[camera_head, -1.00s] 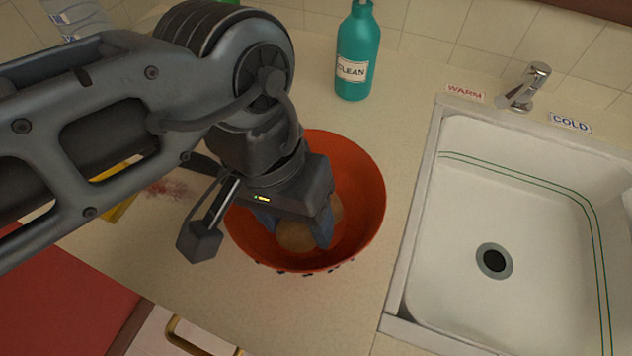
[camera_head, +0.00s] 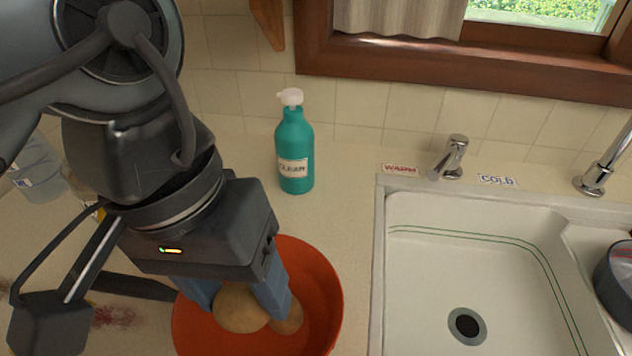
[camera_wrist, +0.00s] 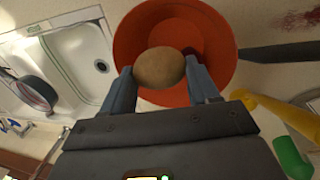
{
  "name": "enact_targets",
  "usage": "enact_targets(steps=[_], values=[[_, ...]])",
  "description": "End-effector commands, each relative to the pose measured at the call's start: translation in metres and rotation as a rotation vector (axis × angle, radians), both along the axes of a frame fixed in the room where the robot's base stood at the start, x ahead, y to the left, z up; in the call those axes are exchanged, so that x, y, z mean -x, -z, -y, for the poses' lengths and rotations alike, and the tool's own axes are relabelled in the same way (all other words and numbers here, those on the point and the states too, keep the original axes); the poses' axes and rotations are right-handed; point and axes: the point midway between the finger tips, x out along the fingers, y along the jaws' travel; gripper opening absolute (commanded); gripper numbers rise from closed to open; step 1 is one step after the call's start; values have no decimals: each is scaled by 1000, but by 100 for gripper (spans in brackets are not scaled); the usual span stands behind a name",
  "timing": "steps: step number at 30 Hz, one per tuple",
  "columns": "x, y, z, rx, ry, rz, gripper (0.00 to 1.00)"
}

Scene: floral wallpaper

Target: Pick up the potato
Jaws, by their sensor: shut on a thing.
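A brown potato (camera_head: 240,308) is between the blue fingers of my gripper (camera_head: 238,300), which is shut on it. In the wrist view the potato (camera_wrist: 159,68) sits between both fingertips (camera_wrist: 160,78), in front of the bowl. The orange-red bowl (camera_head: 322,290) is below on the counter; it also shows in the wrist view (camera_wrist: 130,40). A second brown round thing (camera_head: 290,318) shows in the bowl behind the right finger, partly hidden. The held potato appears raised above the bowl's floor; its exact height is hard to tell.
A teal soap bottle (camera_head: 295,155) stands behind the bowl. A white sink (camera_head: 430,290) with a tap (camera_head: 450,158) is at right. In the wrist view, a yellow object (camera_wrist: 275,108), a green object (camera_wrist: 292,158) and a dark handle-like object (camera_wrist: 280,52) lie near the bowl.

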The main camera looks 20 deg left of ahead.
Motion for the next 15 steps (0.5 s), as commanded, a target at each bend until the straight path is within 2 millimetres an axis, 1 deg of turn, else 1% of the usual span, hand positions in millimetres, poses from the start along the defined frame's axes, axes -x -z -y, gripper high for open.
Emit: enact_targets(steps=[1, 9, 15], values=[[0, -5, 0, 0, 0, 0, 29], [0, -18, 0, 0, 0, 0, 29], [0, -19, 0, 0, 0, 0, 29]])
